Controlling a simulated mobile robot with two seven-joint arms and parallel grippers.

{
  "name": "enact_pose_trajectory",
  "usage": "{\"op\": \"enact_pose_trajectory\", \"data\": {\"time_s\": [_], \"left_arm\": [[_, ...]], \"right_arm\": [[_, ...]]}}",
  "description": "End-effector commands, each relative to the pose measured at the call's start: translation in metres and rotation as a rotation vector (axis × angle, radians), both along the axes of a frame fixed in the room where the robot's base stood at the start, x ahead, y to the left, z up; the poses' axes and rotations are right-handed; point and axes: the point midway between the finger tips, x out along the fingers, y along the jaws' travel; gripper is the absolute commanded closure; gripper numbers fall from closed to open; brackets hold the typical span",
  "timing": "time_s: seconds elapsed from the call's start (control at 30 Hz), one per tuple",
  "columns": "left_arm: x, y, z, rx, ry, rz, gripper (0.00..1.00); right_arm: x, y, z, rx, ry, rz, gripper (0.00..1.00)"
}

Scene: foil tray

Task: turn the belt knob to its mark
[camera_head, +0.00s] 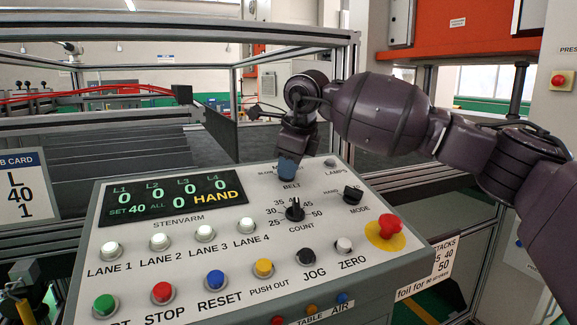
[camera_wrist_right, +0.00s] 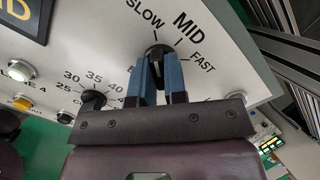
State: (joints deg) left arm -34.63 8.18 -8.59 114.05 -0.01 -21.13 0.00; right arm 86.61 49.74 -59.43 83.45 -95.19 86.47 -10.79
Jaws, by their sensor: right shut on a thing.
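The belt knob (camera_wrist_right: 157,49) is black and sits on the sloped panel below the printed words SLOW, MID and FAST in the right wrist view. My right gripper (camera_wrist_right: 160,72) has its blue fingers shut on this knob. In the head view the right gripper (camera_head: 288,170) reaches down to the panel just above the BELT label and hides the knob. The fingers cover much of the knob, so I cannot tell which mark its pointer faces. My left gripper is not in view.
The count knob (camera_head: 295,210) and mode knob (camera_head: 352,195) are close by on the control panel (camera_head: 330,262). A red mushroom button (camera_head: 390,226) stands at the right. The display (camera_head: 170,200) reads HAND. A job card (camera_head: 24,190) stands at the left.

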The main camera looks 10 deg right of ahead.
Motion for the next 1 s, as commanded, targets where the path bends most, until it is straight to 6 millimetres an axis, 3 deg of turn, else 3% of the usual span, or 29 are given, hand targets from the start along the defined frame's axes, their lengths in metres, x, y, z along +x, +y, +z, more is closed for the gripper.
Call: {"op": "enact_pose_trajectory", "data": {"time_s": [0.27, 0.3, 0.43, 0.77, 1.0], "left_arm": [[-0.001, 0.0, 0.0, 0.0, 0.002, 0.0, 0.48], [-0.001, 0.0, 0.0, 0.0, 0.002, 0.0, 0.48], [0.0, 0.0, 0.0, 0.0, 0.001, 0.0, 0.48], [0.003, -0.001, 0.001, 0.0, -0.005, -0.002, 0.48], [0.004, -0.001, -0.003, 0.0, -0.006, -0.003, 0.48]], "right_arm": [[0.0, 0.0, 0.003, 0.002, -0.007, 0.002, 1.0], [0.0, 0.0, 0.004, 0.002, -0.007, 0.002, 0.83], [0.0, 0.0, 0.003, 0.001, -0.006, 0.001, 0.63], [-0.001, 0.0, 0.003, 0.001, -0.003, 0.001, 0.62], [-0.01, -0.004, 0.031, 0.0, -0.006, 0.0, 0.62]]}}
